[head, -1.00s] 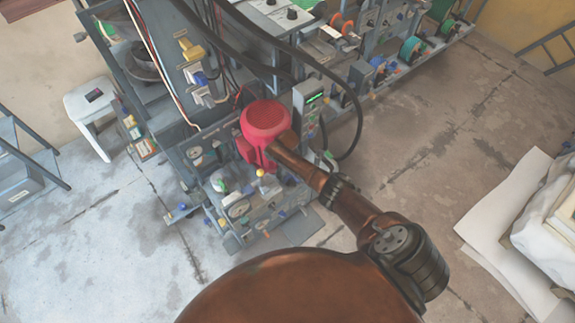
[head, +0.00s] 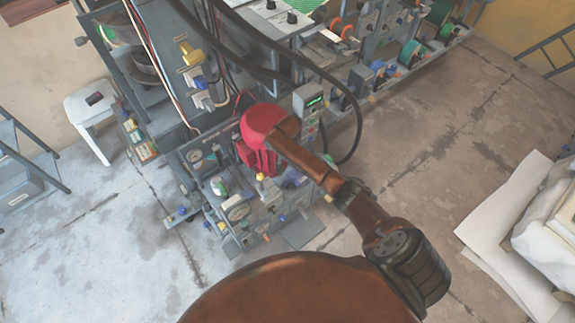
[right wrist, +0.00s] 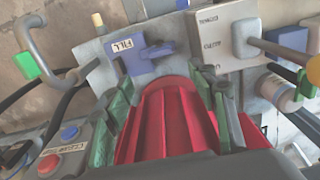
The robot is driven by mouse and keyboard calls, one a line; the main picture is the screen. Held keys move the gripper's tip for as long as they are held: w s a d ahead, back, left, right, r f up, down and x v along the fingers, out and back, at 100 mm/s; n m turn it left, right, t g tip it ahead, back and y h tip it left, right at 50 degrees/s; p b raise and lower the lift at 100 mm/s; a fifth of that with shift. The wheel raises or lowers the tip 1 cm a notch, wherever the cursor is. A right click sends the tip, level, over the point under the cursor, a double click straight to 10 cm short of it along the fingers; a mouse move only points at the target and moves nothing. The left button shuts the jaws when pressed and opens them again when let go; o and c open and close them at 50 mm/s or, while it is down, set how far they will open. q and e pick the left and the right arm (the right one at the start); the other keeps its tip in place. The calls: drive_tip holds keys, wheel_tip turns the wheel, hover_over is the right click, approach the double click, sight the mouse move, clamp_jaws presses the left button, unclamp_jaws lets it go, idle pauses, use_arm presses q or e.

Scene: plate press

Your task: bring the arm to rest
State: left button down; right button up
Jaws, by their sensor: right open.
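My right arm (head: 345,195) reaches from the lower right over the grey machine. Its red right gripper (head: 258,163) points down at the machine's front panel, close to a yellow knob (head: 260,177). In the right wrist view the gripper (right wrist: 165,95) is open, with red ribbed parts between dark and green side pieces. I see nothing held in it. A blue lever (right wrist: 139,54) and a grey switch box (right wrist: 228,38) show just beyond it. I cannot tell whether it touches anything. My left gripper is not in view.
Black hoses (head: 348,90) arch behind the gripper, beside a small grey control box (head: 308,97). Red and blue buttons (right wrist: 60,145) are at lower left in the wrist view. A white stool (head: 92,112) stands left; white sheets (head: 500,225) lie right.

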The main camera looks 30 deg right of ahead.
idle(0.5)
drive_tip(key=s+d+f+p, duration=0.2)
drive_tip(key=s+d+f, duration=0.1)
drive_tip(key=s+f, duration=2.2)
drive_tip(key=s+a+f, duration=0.2)
drive_tip(key=s+f, duration=0.1)
drive_tip(key=s, duration=0.8)
drive_tip(key=s+a+f+p, duration=0.1)
drive_tip(key=s+f, duration=0.3)
drive_tip(key=s, duration=0.8)
drive_tip(key=s+a+f, duration=0.3)
drive_tip(key=s+f, duration=0.1)
drive_tip(key=s, duration=0.8)
drive_tip(key=shift+s+a+n, duration=0.25)
drive_tip(key=shift+n, duration=0.05)
